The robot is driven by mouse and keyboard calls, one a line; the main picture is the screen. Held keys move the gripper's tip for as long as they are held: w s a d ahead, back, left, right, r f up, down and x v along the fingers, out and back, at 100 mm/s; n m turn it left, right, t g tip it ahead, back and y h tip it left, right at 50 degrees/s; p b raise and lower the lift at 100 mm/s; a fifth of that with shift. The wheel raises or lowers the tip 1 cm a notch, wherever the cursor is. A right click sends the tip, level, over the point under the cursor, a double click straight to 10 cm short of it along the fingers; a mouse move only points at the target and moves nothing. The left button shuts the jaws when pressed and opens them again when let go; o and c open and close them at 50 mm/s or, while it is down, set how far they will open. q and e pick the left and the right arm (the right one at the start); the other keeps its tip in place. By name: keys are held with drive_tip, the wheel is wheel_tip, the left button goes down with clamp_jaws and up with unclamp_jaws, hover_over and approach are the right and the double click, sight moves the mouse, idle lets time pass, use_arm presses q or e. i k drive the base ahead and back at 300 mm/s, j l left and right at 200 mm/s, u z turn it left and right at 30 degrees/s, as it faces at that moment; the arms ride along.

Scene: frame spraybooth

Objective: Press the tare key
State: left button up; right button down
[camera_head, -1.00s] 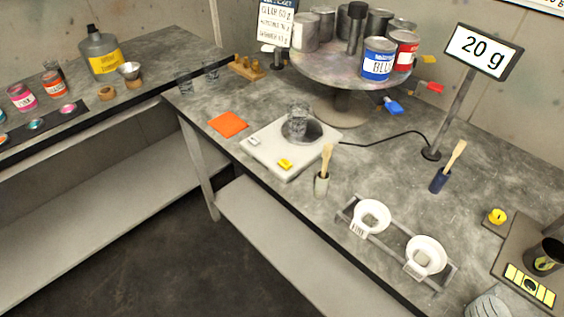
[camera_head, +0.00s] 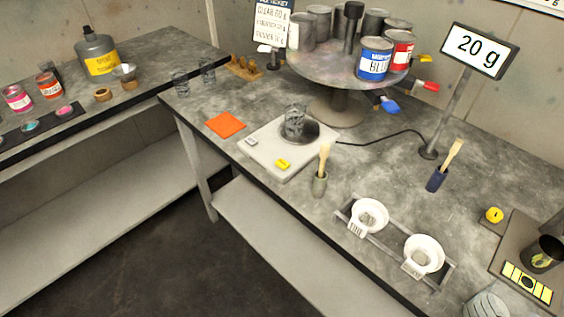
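A white scale (camera_head: 268,157) stands on the grey workbench, with a dark round pan on its top. A clear glass cup (camera_head: 294,122) stands upright on the pan. The scale's front edge carries a yellow key (camera_head: 283,164) and a small pale key (camera_head: 251,141). I cannot read a label on either key. A display on a post (camera_head: 480,50) reads "20 g", and a black cable runs from its foot toward the scale. Neither of my grippers is in view, and nothing touches the keys.
An orange square (camera_head: 225,124) lies left of the scale. A rack with two white cups (camera_head: 368,217) is farther right. A round stand with paint cans (camera_head: 333,75) rises behind the scale.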

sight(281, 163)
drive_tip(key=j+z, duration=0.1)
drive_tip(key=z, duration=0.5)
drive_tip(key=j+z, duration=0.45)
drive_tip(key=j, duration=0.2)
drive_tip(key=j+z, duration=0.4)
drive_tip(key=j, duration=0.7)
drive_tip(key=k+j, duration=0.1)
drive_tip(key=j, duration=0.3)
drive_tip(key=z, duration=0.05)
